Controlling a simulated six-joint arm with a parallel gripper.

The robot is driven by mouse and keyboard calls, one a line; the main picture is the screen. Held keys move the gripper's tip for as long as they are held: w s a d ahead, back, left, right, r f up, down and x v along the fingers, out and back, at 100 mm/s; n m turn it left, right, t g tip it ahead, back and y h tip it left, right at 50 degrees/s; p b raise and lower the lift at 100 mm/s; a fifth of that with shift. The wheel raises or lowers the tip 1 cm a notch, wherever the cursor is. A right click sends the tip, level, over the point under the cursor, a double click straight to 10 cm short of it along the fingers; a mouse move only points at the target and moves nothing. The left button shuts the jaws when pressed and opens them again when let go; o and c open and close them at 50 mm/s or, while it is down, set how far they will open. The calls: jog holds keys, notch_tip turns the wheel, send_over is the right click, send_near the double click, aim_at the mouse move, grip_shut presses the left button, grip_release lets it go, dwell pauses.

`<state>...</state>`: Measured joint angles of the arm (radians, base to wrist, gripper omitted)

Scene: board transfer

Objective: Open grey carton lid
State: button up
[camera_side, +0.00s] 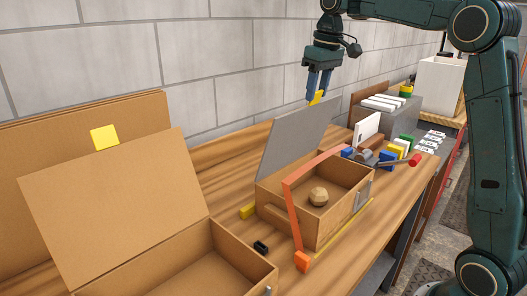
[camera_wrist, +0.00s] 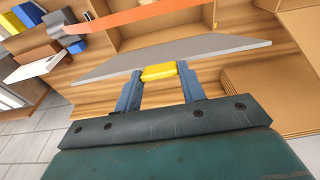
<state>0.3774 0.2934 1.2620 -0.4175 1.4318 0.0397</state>
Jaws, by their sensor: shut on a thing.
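The grey carton lid (camera_side: 292,138) stands raised and tilted back from the rear edge of its cardboard carton (camera_side: 291,229). The carton is open, with a tan faceted ball (camera_side: 318,196) inside. A yellow tab (camera_wrist: 158,72) sits at the lid's top edge. My gripper (camera_side: 317,92) is above the carton and shut on this tab. In the wrist view the lid (camera_wrist: 180,55) shows nearly edge-on beyond the fingers.
An orange strip (camera_side: 292,205) arches over the carton's left and front. A second carton with a raised brown lid (camera_side: 115,205) stands at left. Colored blocks (camera_side: 388,157) and a red-ended cylinder (camera_side: 413,160) lie at right. A block wall is behind.

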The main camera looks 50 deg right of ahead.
jog(key=shift+w, duration=0.1)
jog(key=shift+w+r+t, duration=0.2)
jog(key=shift+w+t, duration=0.35)
jog(key=shift+w, duration=0.2)
jog(key=shift+w+r+t, duration=0.2)
jog(key=shift+w+t, duration=0.35)
jog(key=shift+w, duration=0.15)
jog(key=shift+w, duration=0.2)
jog(key=shift+w+r, duration=0.2)
jog(key=shift+w, duration=1.25)
jog(key=shift+w, duration=0.2)
jog(key=shift+w+f, duration=0.1)
jog(key=shift+w, duration=1.35)
